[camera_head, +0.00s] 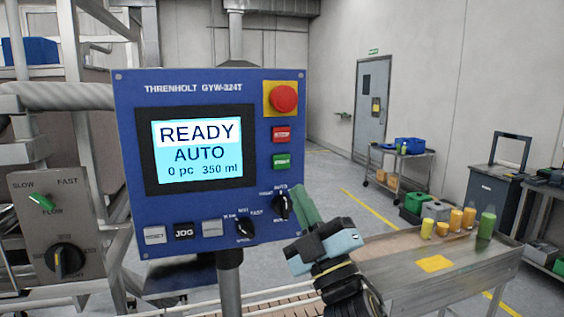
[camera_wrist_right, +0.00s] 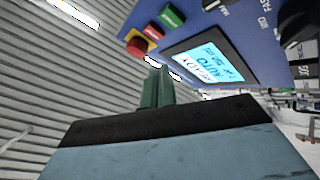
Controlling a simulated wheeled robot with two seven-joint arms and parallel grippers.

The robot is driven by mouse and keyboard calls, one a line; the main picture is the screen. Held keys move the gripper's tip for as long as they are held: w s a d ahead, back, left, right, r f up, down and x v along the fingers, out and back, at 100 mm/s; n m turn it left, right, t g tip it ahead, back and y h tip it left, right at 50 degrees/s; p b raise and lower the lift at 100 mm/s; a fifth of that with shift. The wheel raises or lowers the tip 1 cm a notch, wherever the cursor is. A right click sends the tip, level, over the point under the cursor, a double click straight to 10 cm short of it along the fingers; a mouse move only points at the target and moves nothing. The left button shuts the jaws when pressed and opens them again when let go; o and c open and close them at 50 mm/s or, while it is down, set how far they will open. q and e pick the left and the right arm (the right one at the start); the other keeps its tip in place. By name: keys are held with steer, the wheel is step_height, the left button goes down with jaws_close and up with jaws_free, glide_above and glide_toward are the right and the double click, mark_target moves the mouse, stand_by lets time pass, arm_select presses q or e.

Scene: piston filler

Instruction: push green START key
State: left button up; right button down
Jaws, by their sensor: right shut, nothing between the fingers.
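The green START key (camera_head: 282,161) is on the right side of the blue control panel (camera_head: 195,80), below a red key (camera_head: 281,134) and the red emergency button (camera_head: 284,98). The panel screen (camera_head: 198,147) reads READY, AUTO, 0 pc, 350 ml. My right gripper (camera_head: 302,204) is shut and empty, below and right of the green key and apart from it in the picture, close by the panel's lower right corner. In the right wrist view, the shut fingers (camera_wrist_right: 157,88) point toward the panel; the green key (camera_wrist_right: 171,17) shows above them. My left gripper is not in view.
Rotary knobs (camera_head: 281,206) sit on the panel's lower right, near my right gripper. A grey box with a FLOW switch (camera_head: 42,202) stands left. A metal table (camera_head: 400,275) with yellow and green bottles is at right.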

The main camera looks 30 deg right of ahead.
mark_target(282, 162)
steer(key=s+r, duration=0.2)
steer(key=shift+a+r+t, duration=0.1)
steer(key=shift+r+t, duration=0.25)
steer(key=shift+t, duration=0.05)
steer(key=shift+w, duration=0.2)
steer(key=shift+w+d+b, duration=0.25)
steer(key=shift+w+d, duration=0.1)
steer(key=shift+w, duration=1.05)
steer(key=shift+w+d+b, duration=0.25)
steer(key=shift+w+d, duration=0.1)
steer(key=shift+w, duration=1.05)
steer(key=shift+w+d+b, duration=0.25)
steer(key=shift+w+d, duration=0.1)
steer(key=shift+w, duration=1.05)
steer(key=shift+w, duration=0.15)
steer(key=shift+w+d, duration=0.1)
steer(key=shift+w, duration=0.15)
steer(key=shift+w+d+r, duration=0.1)
steer(key=shift+d+r, duration=0.15)
steer(key=shift+r, duration=0.1)
steer(key=shift+a+f, duration=0.15)
steer(key=shift+f, duration=0.1)
steer(key=shift+f, duration=0.1)
